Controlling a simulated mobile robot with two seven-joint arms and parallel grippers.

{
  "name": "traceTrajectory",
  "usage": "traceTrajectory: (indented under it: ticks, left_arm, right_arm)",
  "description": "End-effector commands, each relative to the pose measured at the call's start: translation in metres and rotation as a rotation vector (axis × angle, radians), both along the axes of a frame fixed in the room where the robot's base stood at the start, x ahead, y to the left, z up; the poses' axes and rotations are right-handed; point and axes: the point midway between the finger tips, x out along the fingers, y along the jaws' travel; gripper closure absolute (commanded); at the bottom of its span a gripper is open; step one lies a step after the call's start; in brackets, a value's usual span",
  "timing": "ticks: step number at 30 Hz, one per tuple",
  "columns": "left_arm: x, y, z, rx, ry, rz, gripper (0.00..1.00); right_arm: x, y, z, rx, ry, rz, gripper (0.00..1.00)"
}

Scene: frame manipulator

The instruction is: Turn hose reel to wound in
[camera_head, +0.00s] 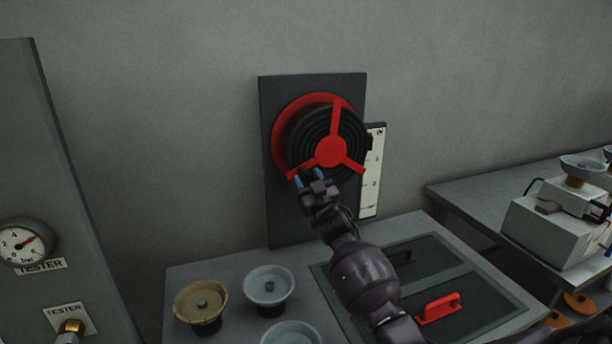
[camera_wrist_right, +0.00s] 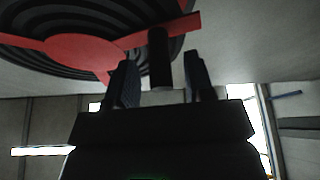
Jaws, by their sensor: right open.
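The hose reel is a coil of black hose (camera_head: 309,139) with a red three-spoked front (camera_head: 331,151) on a dark upright board (camera_head: 276,215). One spoke points up, one to the lower right and one to the lower left. My right gripper (camera_head: 308,177) is at the end of the lower-left spoke. In the right wrist view, a dark peg-like handle (camera_wrist_right: 159,58) on a red spoke (camera_wrist_right: 176,30) stands between the two open fingers of this gripper (camera_wrist_right: 160,66). I cannot tell whether they touch it. My left gripper is not in view.
A white scale (camera_head: 371,185) marked IN at its top stands right of the reel. Below are several bowl-like knobs (camera_head: 269,285) and a dark panel with a red handle (camera_head: 438,307). A grey cabinet with a gauge (camera_head: 22,242) is at left; a bench with a pale device (camera_head: 548,230) at right.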

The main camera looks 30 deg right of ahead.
Motion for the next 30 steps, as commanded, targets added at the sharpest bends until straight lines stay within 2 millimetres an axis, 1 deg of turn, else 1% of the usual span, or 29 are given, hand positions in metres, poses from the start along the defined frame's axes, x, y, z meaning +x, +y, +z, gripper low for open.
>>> traceTrajectory:
  ticks: [1,6,15,23,24,25,30]
  left_arm:
    - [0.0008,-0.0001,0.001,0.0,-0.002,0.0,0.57]
    - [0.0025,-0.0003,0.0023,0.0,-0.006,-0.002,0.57]
    - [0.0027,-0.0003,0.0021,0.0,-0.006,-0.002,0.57]
    - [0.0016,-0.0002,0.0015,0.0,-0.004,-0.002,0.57]
    - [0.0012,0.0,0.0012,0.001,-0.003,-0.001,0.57]
    - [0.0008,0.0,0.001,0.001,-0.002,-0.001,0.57]
    - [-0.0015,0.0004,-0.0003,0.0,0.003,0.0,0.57]
  right_arm:
    - [0.0047,-0.0007,0.0024,0.001,0.0,0.0,0.52]
    - [0.0125,-0.0017,0.0049,0.001,0.0,0.0,0.52]
    - [0.0135,-0.0017,0.0054,0.0,0.0,0.001,0.52]
    - [0.0133,-0.0016,0.0052,0.0,0.0,0.001,0.91]
    - [0.0133,-0.0016,0.0052,0.001,0.0,0.001,0.97]
    - [0.0133,-0.0016,0.0052,0.001,0.0,0.001,1.0]
    - [0.0133,-0.0016,0.0051,0.0,0.0,0.001,1.0]
